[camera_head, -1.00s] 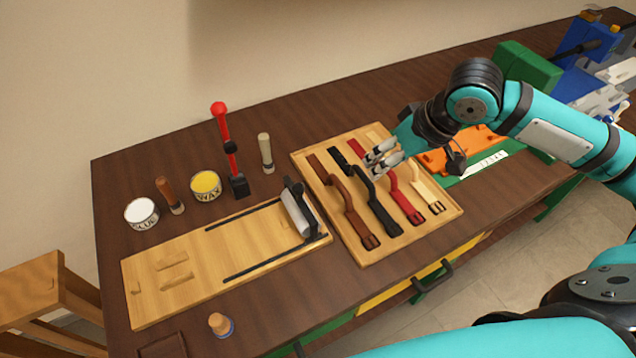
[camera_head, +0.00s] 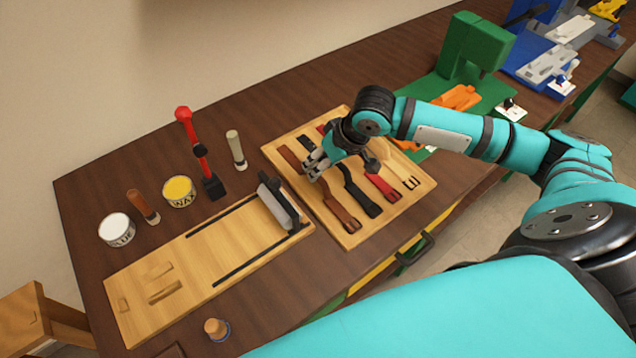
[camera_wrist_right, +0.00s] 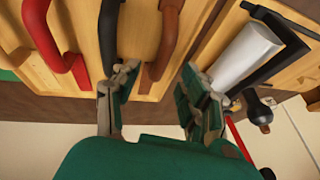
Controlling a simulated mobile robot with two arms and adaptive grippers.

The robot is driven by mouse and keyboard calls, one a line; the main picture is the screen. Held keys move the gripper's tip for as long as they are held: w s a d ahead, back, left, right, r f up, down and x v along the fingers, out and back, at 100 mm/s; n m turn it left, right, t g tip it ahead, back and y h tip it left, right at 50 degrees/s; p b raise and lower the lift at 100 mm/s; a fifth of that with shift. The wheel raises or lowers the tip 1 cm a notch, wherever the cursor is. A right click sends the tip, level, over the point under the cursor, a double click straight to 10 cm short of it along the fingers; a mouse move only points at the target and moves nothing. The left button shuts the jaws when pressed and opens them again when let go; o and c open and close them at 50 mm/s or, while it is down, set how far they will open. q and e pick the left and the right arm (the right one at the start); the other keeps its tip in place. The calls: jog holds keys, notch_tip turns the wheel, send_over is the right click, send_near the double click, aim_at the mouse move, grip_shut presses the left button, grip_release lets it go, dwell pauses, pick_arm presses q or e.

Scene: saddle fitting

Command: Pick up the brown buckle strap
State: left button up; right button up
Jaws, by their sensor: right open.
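The brown buckle strap (camera_head: 340,212) lies on the wooden tray (camera_head: 408,205), leftmost of several straps. Its middle is partly hidden by my right gripper (camera_head: 314,168) in the head view. In the right wrist view the brown strap (camera_wrist_right: 168,35) shows as a raised loop, with its near part between the two spread fingers. My right gripper (camera_wrist_right: 158,78) is open and empty, over the strap; I cannot tell whether a finger touches it. The black strap (camera_wrist_right: 108,38) lies close beside the left finger in that view. My left gripper is not in view.
The red strap (camera_head: 383,187) and a cream strap (camera_head: 408,172) lie further right on the tray. Left of it stands a wooden board with a grey roller (camera_head: 278,205). A red-handled tool (camera_head: 195,145), wax tin (camera_head: 179,191) and glue tin (camera_head: 116,230) stand behind.

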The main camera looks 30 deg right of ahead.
jog(key=p+x, duration=0.1)
jog(key=x, duration=0.4)
jog(key=shift+s+f, duration=0.1)
grip_shut()
